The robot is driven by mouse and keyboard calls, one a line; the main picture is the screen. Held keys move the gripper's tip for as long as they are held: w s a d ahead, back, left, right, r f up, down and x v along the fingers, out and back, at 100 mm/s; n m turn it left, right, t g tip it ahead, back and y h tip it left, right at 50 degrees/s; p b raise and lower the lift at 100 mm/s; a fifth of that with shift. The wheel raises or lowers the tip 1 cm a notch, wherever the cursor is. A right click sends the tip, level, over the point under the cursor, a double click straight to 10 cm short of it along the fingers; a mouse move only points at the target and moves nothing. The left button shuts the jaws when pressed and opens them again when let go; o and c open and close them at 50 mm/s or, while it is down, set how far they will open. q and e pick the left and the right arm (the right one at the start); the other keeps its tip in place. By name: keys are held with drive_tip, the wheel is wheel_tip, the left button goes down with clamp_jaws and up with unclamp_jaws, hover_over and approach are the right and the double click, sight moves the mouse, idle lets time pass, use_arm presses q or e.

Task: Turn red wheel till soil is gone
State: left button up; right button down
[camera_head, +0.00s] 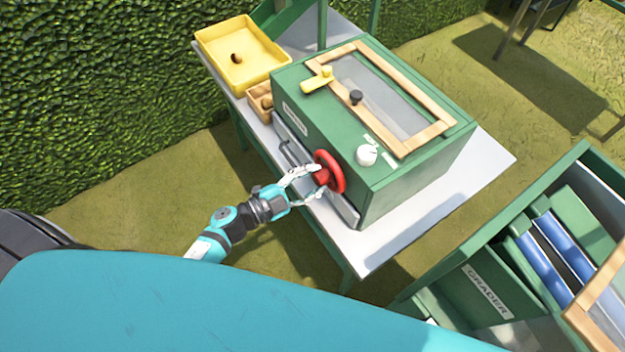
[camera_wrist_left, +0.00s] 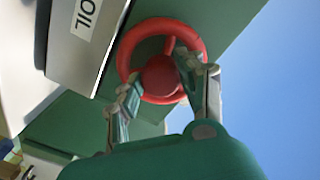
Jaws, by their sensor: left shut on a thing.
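The red wheel (camera_head: 336,167) is mounted on the front of a green box machine (camera_head: 292,84) that stands on a grey table. My left gripper (camera_head: 311,184) reaches it from the left and is shut on the wheel's hub. In the left wrist view the red wheel (camera_wrist_left: 130,50) fills the upper middle, and my left gripper's fingers (camera_wrist_left: 163,95) are on either side of its round hub. A label ending in "OIL" shows on a pale panel (camera_wrist_left: 84,30) beside the wheel. No soil can be made out in either view. My right gripper is not in view.
A yellow tray (camera_head: 213,46) with a small brown thing in it is at the table's far left end, near a small wooden box (camera_head: 257,101). A white knob (camera_head: 367,155) sits on the machine. A green grader (camera_head: 487,291) stands at the lower right.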

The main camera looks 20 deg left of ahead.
use_arm(q)
drive_tip(key=m+b, duration=0.1)
drive_tip(key=m, duration=0.3)
drive_tip(key=shift+m, duration=0.3)
drive_tip(key=m+b, duration=0.3)
drive_tip(key=m, duration=0.2)
drive_tip(key=m+b, duration=0.3)
drive_tip(key=m, duration=0.3)
drive_tip(key=shift+y+b, duration=0.3)
drive_tip(key=shift+b, duration=0.05)
drive_tip(key=shift+s+r+m+t+b, duration=0.1)
drive_tip(key=shift+m+t+b, duration=0.2)
drive_tip(key=shift+m+b, duration=1.4)
drive_tip(key=shift+m+p, duration=0.55)
drive_tip(key=shift+m, duration=0.15)
drive_tip(key=o, duration=1.1)
drive_tip(key=shift+r, duration=0.1)
drive_tip(key=shift+o, duration=0.2)
drive_tip(key=v, duration=1.2)
